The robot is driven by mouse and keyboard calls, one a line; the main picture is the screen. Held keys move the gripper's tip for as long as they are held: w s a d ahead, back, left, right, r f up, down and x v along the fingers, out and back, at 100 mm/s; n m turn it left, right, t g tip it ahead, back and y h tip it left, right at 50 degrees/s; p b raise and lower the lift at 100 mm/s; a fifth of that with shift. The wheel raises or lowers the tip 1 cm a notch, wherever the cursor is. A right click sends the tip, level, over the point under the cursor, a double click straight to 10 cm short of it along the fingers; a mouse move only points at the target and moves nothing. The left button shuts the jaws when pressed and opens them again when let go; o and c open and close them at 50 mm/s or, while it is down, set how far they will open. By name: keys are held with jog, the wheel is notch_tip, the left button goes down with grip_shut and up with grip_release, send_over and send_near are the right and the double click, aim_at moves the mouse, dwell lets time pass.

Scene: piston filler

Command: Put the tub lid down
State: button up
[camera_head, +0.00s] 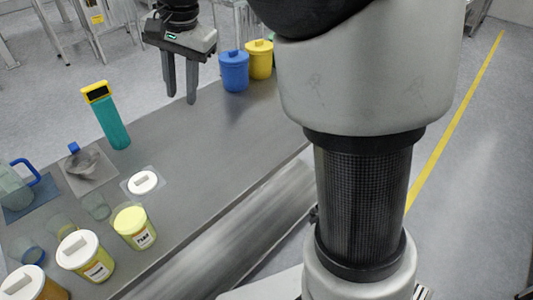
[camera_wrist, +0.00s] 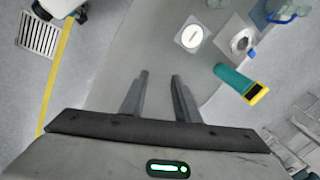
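The white tub lid (camera_head: 142,182) lies flat on a small pale square mat on the table, with its bar handle up. It also shows in the wrist view (camera_wrist: 192,37). My gripper (camera_head: 181,98) is above the far part of the table, well away from the lid. In the wrist view (camera_wrist: 160,78) its two fingers are apart with nothing between them.
Two white-lidded tubs (camera_head: 85,254) (camera_head: 25,284) stand at the near left. A teal bottle-like device (camera_head: 108,120), a funnel (camera_head: 82,160) on a mat and a blue-handled jug (camera_head: 20,188) stand on the left. Blue (camera_head: 233,70) and yellow (camera_head: 259,58) canisters stand at the far end. The table's right side is clear.

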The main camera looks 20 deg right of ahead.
jog(key=s+d+f+n+t+h, duration=0.15)
jog(key=s+d+n, duration=0.3)
jog(key=s, duration=0.75)
jog(key=s+d+f+n+t, duration=0.1)
jog(key=s+d+n+t, duration=0.15)
jog(key=s+d, duration=0.65)
jog(key=s+a+r+p, duration=0.2)
jog(key=a+r+p, duration=0.1)
jog(key=r+p, duration=0.3)
jog(key=shift+s+r+n+g+p, duration=0.25)
jog(key=shift+r+n+g+p, duration=0.1)
jog(key=shift+n+g, duration=0.05)
